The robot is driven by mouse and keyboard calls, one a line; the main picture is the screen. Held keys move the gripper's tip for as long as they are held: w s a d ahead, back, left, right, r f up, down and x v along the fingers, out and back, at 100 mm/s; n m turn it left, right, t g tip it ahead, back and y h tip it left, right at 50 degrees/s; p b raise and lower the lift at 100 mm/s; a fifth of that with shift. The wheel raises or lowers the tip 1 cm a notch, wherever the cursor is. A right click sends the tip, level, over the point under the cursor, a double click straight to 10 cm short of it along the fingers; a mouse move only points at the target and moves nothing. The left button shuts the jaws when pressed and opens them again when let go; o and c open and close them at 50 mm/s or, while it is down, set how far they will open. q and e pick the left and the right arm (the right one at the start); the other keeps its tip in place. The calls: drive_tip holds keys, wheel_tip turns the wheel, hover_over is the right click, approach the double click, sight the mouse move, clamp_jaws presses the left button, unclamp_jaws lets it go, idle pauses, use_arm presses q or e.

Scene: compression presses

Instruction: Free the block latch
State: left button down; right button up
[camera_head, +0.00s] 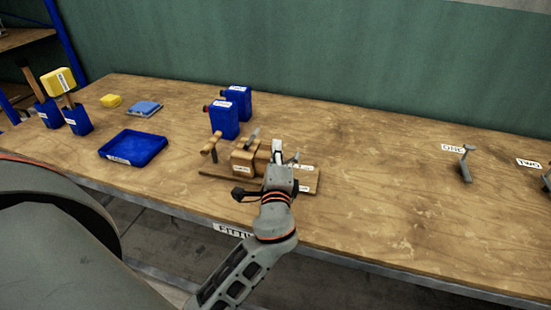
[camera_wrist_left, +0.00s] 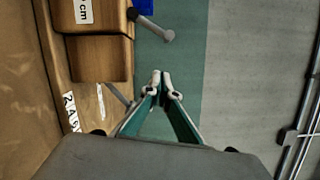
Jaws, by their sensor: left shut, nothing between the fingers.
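The wooden press (camera_head: 242,158) stands on a flat board (camera_head: 217,181) near the bench's front edge. It has a wooden T-handle (camera_head: 211,146) at its left and a grey lever (camera_head: 252,135) on top. My left gripper (camera_head: 278,150) is at its right end, hiding part of it. In the left wrist view, the shut, empty fingertips (camera_wrist_left: 161,78) are right of the wooden blocks (camera_wrist_left: 100,58). A grey lever with a round end (camera_wrist_left: 155,28) lies beyond them, apart. A thin grey piece (camera_wrist_left: 118,95) shows beside the blocks; I cannot tell whether it is the latch.
Two blue canisters (camera_head: 224,120) stand behind the press. A blue tray (camera_head: 134,146) and mallets in blue holders (camera_head: 66,101) are at the left. A grey lever (camera_head: 465,165) stands by the label ONE at the right. The bench between is clear.

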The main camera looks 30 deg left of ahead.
sight(251, 139)
use_arm(q)
drive_tip(key=a, duration=0.1)
drive_tip(key=a+p, duration=0.1)
drive_tip(key=a, duration=0.1)
drive_tip(key=shift+w+a+r, duration=0.2)
drive_tip(key=shift+r, duration=0.15)
drive_tip(key=shift+s+a, duration=0.2)
drive_tip(key=shift+a, duration=0.35)
drive_tip(key=shift+w+r, duration=0.1)
